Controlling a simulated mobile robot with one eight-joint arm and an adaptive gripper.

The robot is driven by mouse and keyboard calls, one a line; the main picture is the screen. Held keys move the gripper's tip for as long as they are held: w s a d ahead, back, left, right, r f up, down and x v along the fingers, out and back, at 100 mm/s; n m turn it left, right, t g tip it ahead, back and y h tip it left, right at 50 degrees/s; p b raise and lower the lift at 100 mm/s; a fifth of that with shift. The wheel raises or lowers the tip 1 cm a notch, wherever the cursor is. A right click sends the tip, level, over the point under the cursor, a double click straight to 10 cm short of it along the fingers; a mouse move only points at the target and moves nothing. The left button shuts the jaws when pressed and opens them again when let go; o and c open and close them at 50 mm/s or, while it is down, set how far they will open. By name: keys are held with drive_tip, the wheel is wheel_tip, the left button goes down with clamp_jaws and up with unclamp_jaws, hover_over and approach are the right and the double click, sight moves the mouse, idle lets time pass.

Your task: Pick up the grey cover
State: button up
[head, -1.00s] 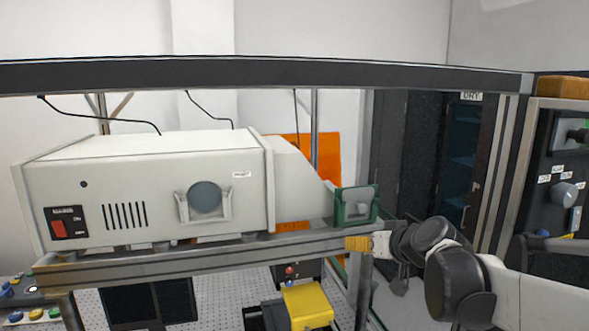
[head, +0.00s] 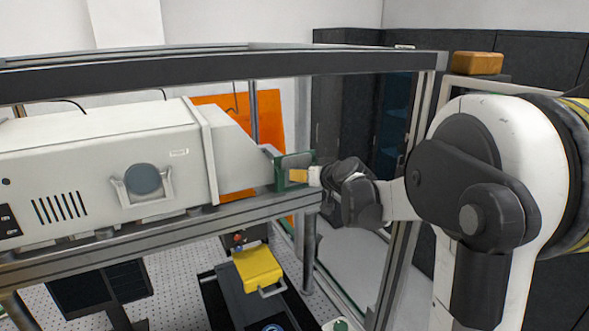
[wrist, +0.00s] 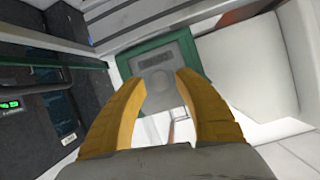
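A flat grey cover (head: 293,161) sits in a green frame (head: 279,178) at the right end of the large off-white instrument (head: 100,160). In the wrist view the grey cover (wrist: 165,62) lies straight ahead of the fingertips, with the green frame (wrist: 128,88) around it. My gripper (wrist: 161,80) has two yellow fingers spread apart, with the lower part of the cover showing between their tips. In the head view my gripper (head: 308,176) is at the frame's right side. Whether the fingertips touch the cover cannot be told.
A metal rail (head: 170,235) runs under the instrument, and a dark beam (head: 220,75) crosses above. A round grey-blue disc (head: 143,180) sits in a holder on the instrument's side. A yellow block (head: 258,268) stands below. Dark cabinets (head: 345,110) stand behind.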

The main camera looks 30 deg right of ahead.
drive_tip(key=shift+x, duration=1.15)
drive_tip(key=shift+s+r, duration=0.1)
drive_tip(key=shift+s, duration=0.15)
drive_tip(key=shift+c, duration=0.4)
drive_tip(key=shift+w, duration=0.1)
clamp_jaws()
wheel_tip(320, 180, up, 12)
drive_tip(key=s+b, duration=0.3)
drive_tip(key=s, duration=1.5)
drive_tip(key=shift+h, duration=0.3)
drive_tip(key=shift+a, duration=0.15)
